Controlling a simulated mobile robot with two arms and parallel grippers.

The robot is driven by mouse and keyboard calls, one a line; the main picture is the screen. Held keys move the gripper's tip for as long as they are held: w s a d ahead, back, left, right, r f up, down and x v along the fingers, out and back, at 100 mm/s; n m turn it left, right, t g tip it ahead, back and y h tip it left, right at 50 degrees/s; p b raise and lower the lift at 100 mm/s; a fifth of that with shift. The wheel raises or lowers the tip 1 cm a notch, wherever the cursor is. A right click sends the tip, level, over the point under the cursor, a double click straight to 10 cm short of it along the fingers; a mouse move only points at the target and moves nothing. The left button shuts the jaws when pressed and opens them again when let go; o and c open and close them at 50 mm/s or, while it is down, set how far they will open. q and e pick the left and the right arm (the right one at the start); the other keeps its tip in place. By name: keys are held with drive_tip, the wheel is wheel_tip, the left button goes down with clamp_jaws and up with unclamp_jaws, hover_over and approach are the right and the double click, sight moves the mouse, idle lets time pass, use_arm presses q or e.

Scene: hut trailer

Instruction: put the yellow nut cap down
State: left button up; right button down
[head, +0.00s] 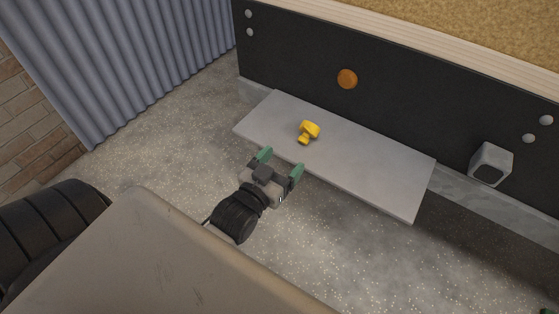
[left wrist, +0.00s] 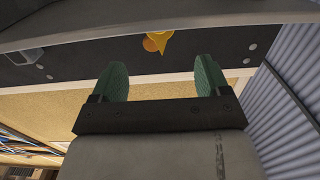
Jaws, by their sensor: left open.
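The yellow nut cap (head: 309,131) lies on a flat grey step plate (head: 370,165), left of the plate's middle. My left gripper (head: 281,163) is open and empty, just short of the plate's near edge, with its green fingertips pointing toward the cap and apart from it. In the left wrist view the yellow nut cap (left wrist: 163,38) shows at the top, beyond the gap between the open fingers of my left gripper (left wrist: 160,78).
A black panel (head: 420,110) with an orange round reflector (head: 347,79) stands behind the plate. A grey square tube (head: 490,163) sticks out at right. A corrugated grey wall (head: 130,60) is at left, a dark tyre (head: 50,235) at lower left. The plate's right half is bare.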

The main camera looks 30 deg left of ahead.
use_arm(q)
drive_tip(key=s+d+f+m+g, duration=0.1)
drive_tip(key=s+f+g, duration=0.2)
drive_tip(key=s+g, duration=0.3)
drive_tip(key=s+d+f+g, duration=0.2)
drive_tip(key=s+f+g, duration=0.1)
drive_tip(key=s+g, duration=0.3)
drive_tip(key=shift+s+f+m, duration=0.3)
drive_tip(key=shift+s+m, duration=0.1)
drive_tip(key=shift+s, duration=0.5)
use_arm(e)
drive_tip(key=shift+s, duration=0.2)
use_arm(q)
drive_tip(key=shift+w+f, duration=0.1)
use_arm(e)
drive_tip(key=shift+f, duration=0.2)
